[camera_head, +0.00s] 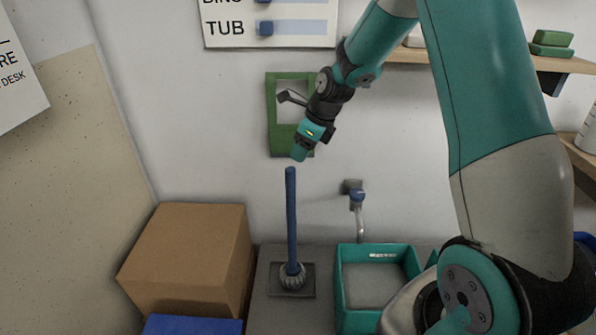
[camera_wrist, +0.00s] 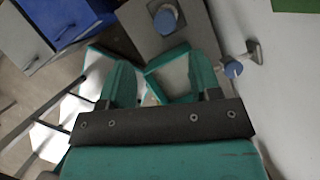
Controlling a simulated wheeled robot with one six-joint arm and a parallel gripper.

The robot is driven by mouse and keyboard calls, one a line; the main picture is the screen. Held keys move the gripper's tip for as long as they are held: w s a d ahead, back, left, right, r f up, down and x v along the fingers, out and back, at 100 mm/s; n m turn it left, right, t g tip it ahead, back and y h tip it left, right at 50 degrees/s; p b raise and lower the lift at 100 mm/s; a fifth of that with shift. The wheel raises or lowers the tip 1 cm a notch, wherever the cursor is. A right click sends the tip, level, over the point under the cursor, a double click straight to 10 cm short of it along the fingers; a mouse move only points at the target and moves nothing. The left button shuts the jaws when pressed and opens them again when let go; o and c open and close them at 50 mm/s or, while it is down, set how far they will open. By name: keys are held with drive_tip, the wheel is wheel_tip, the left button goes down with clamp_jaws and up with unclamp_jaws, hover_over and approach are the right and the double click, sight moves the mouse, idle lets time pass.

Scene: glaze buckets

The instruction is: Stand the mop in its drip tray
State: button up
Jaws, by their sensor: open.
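The mop (camera_head: 291,220) has a blue handle and a grey, stringy head. It stands upright with its head on the dark square drip tray (camera_head: 309,287), on the grey counter. In the wrist view the round blue top of the mop (camera_wrist: 167,20) shows near the upper edge, beyond the fingers, with the tray beneath it. My gripper (camera_head: 299,153) points downward close above the handle's top in the head view, apart from it. In the wrist view its two teal fingers (camera_wrist: 162,65) are spread with nothing held between them.
A teal tub (camera_head: 375,252) stands right of the mop, below a wall tap (camera_head: 357,196) with a blue handle. A cardboard box (camera_head: 185,255) stands at left, with a blue object (camera_head: 192,325) in front. A green frame (camera_head: 272,115) hangs on the wall behind my gripper.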

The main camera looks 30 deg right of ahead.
drive_tip(key=s+a+r+n+g+y, duration=0.1)
drive_tip(key=s+a+r+n, duration=0.45)
drive_tip(key=a+n, duration=0.2)
drive_tip(key=s+a+r+n, duration=0.4)
drive_tip(key=s+a+n, duration=0.25)
drive_tip(key=n, duration=0.25)
drive_tip(key=s+a+r+n+g, duration=0.1)
drive_tip(key=s+a+n, duration=0.2)
drive_tip(key=s+n, duration=0.6)
drive_tip(key=s+a+r+n+g, duration=0.1)
drive_tip(key=s+a+n, duration=0.3)
drive_tip(key=s+n, duration=0.5)
drive_tip(key=shift+s+a+r+n+g+y, duration=0.2)
drive_tip(key=shift+s+r+n+g+y, duration=0.15)
drive_tip(key=shift+r+n, duration=0.4)
drive_tip(key=shift+w, duration=0.1)
